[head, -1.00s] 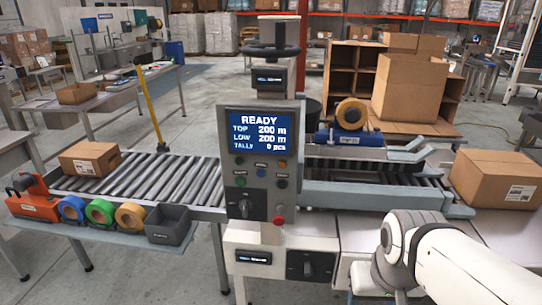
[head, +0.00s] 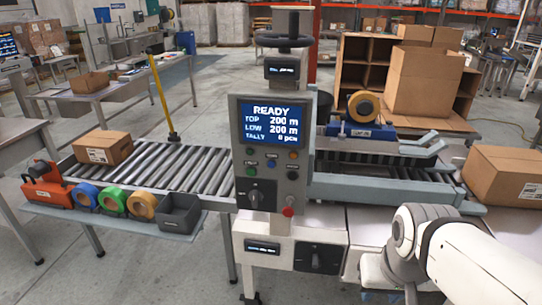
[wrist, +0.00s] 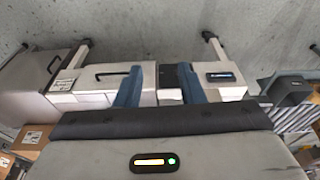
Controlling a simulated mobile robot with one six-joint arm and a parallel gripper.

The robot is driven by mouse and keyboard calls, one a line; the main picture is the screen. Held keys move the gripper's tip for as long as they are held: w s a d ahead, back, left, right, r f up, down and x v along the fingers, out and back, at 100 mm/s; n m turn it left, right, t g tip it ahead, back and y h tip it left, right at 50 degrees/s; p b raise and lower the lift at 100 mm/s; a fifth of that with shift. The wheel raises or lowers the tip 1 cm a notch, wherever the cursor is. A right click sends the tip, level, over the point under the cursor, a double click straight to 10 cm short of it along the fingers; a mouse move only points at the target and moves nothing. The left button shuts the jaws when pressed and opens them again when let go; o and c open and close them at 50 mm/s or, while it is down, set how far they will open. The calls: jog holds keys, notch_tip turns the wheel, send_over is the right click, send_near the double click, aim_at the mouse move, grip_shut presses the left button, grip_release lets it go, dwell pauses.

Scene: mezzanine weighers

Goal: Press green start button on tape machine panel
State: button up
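The tape machine's grey control panel (head: 241,148) stands upright in the middle of the head view, its blue screen (head: 271,123) reading READY. A small green button (head: 251,171) sits low on the panel's left side, above a black rotary switch (head: 255,197). Blue, orange and black buttons are beside it, and a red knob (head: 288,211) is lower right. My gripper (wrist: 159,76) shows in the wrist view with two blue fingers apart and nothing between them. In the head view my arm is at lower right, and the gripper cannot be made out. The wrist view does not show the green button.
A roller conveyor (head: 195,168) with a cardboard box (head: 103,149) runs left of the panel. Tape rolls (head: 113,201) and a grey bin (head: 180,216) line its front. Another box (head: 507,178) stands at right. A white lower housing (head: 290,240) with a black switch lies below the panel.

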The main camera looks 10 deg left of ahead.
grip_shut()
dwell(1.3)
